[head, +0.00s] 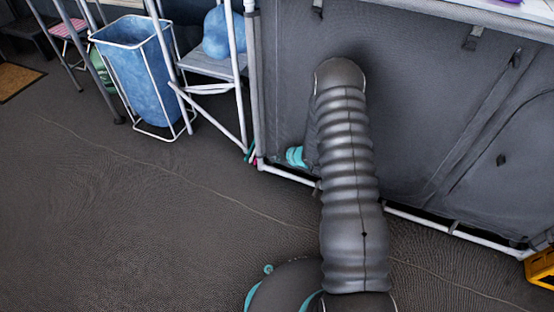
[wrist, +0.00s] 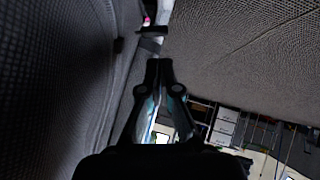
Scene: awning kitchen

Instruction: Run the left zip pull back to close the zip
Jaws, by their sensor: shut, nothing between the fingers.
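The grey fabric front (head: 420,120) of a kitchen unit fills the upper right of the head view, and it lines the left side of the wrist view (wrist: 50,90). My gripper (wrist: 158,64) is shut and empty, close beside this fabric; in the head view my arm hides it.
A white pole frame (head: 420,217) runs along the unit's bottom. A blue bin (head: 140,75) in a white stand and a folding step (head: 212,66) stand left of the unit. A yellow crate (head: 541,268) is at the right edge. The grey floor (head: 130,220) at left is clear.

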